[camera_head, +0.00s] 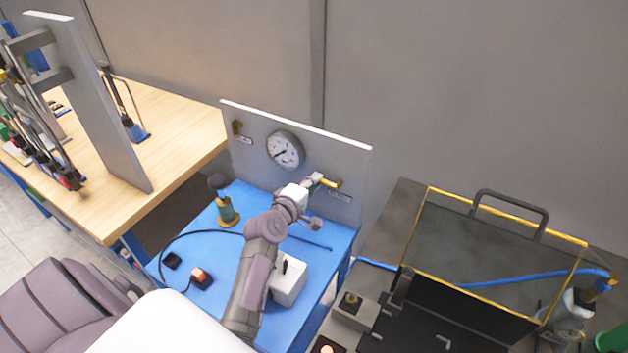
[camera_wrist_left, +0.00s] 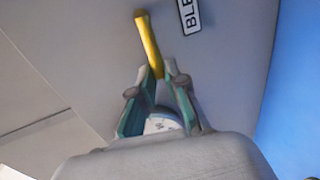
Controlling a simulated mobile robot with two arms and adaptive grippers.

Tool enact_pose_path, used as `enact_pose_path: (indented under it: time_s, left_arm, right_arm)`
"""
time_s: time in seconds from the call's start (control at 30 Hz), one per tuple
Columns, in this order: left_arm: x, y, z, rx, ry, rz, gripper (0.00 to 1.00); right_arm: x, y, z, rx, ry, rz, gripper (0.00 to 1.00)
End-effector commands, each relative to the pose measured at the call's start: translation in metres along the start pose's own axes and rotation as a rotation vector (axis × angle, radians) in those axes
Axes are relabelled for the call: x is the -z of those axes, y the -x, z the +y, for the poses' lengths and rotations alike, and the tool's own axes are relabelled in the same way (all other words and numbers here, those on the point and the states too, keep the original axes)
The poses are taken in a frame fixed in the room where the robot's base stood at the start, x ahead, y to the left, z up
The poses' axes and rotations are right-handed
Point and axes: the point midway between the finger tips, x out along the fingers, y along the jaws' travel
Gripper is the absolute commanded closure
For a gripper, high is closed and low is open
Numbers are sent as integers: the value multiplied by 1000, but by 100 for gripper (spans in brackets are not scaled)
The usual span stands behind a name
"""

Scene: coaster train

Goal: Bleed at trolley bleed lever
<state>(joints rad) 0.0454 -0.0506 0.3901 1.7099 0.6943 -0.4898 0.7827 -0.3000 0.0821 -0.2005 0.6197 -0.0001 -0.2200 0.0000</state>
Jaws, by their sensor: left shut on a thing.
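The yellow bleed lever (camera_head: 332,183) sticks out from the upright grey panel on the blue trolley (camera_head: 320,236). My left gripper (camera_head: 314,182) is at the lever, its fingers shut on it. In the left wrist view the yellow lever (camera_wrist_left: 148,42) runs down between the two fingertips of the left gripper (camera_wrist_left: 158,80). A label (camera_wrist_left: 188,14) starting "BLE" is beside the lever. A round white dial gauge (camera_head: 285,150) is on the same panel, left of the lever. The right gripper is not in view.
A green and brass fitting (camera_head: 228,210), a white box (camera_head: 290,279) and a black cable with an orange-topped switch (camera_head: 201,277) are on the trolley. A wooden bench (camera_head: 180,125) is at left. A dark, yellow-edged clear guard (camera_head: 490,245) stands at right.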

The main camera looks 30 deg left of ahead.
Motion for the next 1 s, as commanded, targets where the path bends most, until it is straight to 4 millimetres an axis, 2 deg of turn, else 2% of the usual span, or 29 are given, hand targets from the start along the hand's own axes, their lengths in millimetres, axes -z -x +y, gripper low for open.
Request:
enact_pose_path:
  time_s: [0.6, 0.63, 0.77, 1.0]
  left_arm:
    - [0, -1, -2, 0, 39, -9, 100]
    - [0, -1, -2, 0, 39, -9, 81]
    - [0, -1, -2, 0, 38, -9, 61]
    - [0, 0, -2, 0, 38, -8, 61]
  right_arm:
    - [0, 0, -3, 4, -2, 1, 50]
    - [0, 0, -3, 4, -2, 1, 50]
    - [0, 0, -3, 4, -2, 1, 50]
    - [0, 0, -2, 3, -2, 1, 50]
